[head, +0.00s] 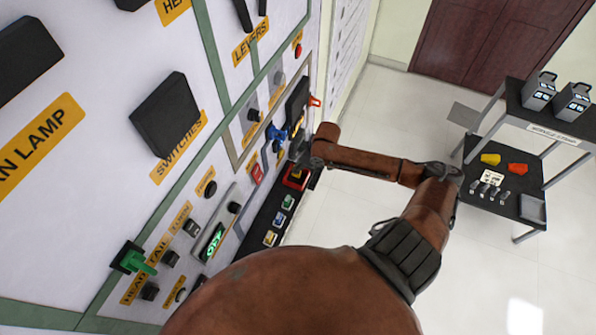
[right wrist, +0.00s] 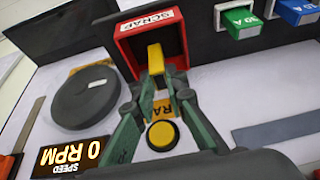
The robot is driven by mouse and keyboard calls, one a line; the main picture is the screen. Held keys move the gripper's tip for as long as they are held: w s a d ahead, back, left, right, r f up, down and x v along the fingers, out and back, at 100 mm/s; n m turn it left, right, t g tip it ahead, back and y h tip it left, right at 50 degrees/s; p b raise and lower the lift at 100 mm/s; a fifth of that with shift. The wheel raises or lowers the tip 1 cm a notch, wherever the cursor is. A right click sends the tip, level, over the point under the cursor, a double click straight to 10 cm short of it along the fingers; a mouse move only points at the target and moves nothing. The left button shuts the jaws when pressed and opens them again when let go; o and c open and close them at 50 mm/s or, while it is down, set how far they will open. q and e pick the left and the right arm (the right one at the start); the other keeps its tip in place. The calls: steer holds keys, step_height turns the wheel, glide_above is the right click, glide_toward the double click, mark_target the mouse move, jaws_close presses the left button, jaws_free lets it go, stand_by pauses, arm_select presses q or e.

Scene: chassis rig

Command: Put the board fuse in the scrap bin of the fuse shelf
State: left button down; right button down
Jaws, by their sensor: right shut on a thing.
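In the right wrist view my right gripper (right wrist: 152,88) is shut on the yellow board fuse (right wrist: 155,58). The fuse overlaps the opening of the red scrap bin (right wrist: 122,46), which carries a SCRAP label. I cannot tell how deep the fuse sits or whether it touches the bin. The black fuse shelf (right wrist: 80,30) runs along the wall. In the head view the scrap bin (head: 304,182) is at the end of the shelf (head: 262,217), just below my right gripper (head: 300,150), partly hidden by my arm. My left gripper is out of view.
Fuses in green (right wrist: 240,20) and blue (right wrist: 297,10) holders sit beside the bin. A yellow button (right wrist: 162,135), a round black knob (right wrist: 85,95) and an RPM display (right wrist: 75,155) are close by. A black cart (head: 520,190) stands on the open floor at right.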

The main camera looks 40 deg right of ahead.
steer(key=shift+f+p, duration=0.35)
steer(key=shift+f, duration=1.25)
steer(key=c, duration=1.9)
jaws_free()
steer(key=shift+c, duration=0.2)
